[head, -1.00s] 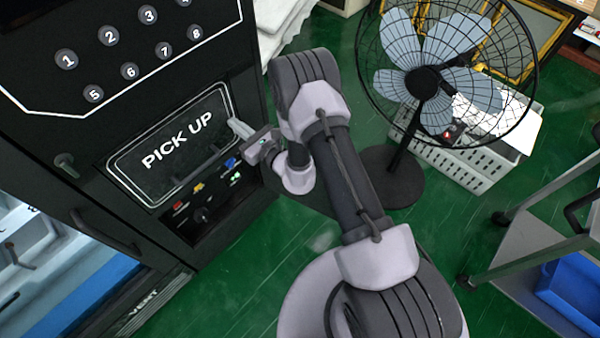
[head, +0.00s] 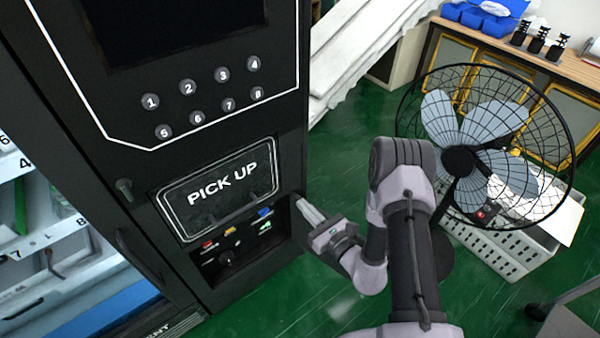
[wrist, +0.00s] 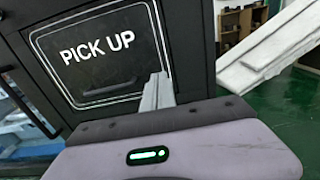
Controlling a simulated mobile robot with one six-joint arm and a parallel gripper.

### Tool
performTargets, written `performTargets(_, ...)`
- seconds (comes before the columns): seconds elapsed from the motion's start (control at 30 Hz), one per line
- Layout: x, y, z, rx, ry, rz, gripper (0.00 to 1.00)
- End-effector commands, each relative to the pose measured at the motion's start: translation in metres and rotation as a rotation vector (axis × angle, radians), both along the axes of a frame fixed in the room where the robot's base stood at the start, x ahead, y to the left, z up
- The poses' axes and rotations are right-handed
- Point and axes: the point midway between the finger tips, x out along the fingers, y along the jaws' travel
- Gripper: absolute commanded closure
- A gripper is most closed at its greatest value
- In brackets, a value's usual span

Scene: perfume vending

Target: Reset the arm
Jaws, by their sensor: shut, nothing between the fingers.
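My gripper (head: 310,211) is shut and empty. In the head view it is just right of the black vending machine (head: 286,135), beside the pick-up flap (head: 217,190), and appears apart from it. In the wrist view the shut fingers (wrist: 157,92) show in front of the lower right part of the pick-up flap (wrist: 100,52). My arm is bent, with the forearm reaching toward the machine. The flap looks closed.
A black fan (head: 458,160) stands close to the right of my arm, with a white crate (head: 505,250) by it. Numbered buttons (head: 188,87) are above the flap. Green floor (head: 350,130) is open behind the arm. A wooden cabinet (head: 500,57) stands at the back.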

Motion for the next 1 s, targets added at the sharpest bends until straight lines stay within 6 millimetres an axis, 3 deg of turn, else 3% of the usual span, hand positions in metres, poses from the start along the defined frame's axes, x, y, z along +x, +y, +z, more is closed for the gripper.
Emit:
performTargets(0.07,0.000,0.002,0.004,0.000,-0.006,0.011,1.00)
performTargets(0.13,0.002,0.015,0.027,-0.001,-0.036,0.076,1.00)
performTargets(0.17,0.002,0.025,0.044,-0.002,-0.057,0.128,1.00)
performTargets(0.27,-0.019,0.072,0.125,-0.047,-0.157,0.404,1.00)
performTargets(0.3,-0.039,0.091,0.159,-0.095,-0.201,0.540,1.00)
performTargets(0.37,-0.082,0.115,0.202,-0.206,-0.263,0.755,1.00)
performTargets(0.4,-0.114,0.124,0.222,-0.306,-0.300,0.888,1.00)
performTargets(0.47,-0.161,0.126,0.240,-0.489,-0.345,1.062,1.00)
performTargets(0.53,-0.208,0.113,0.249,-0.750,-0.389,1.214,1.00)
performTargets(0.63,-0.249,0.072,0.250,-1.185,-0.438,1.320,1.00)
performTargets(0.7,-0.260,0.038,0.254,-1.482,-0.463,1.312,1.00)
performTargets(0.8,-0.260,-0.002,0.268,-1.824,-0.490,1.226,1.00)
performTargets(0.9,-0.258,-0.026,0.283,-2.023,-0.503,1.139,1.00)
performTargets(1.0,-0.257,-0.035,0.290,-2.100,-0.507,1.099,1.00)
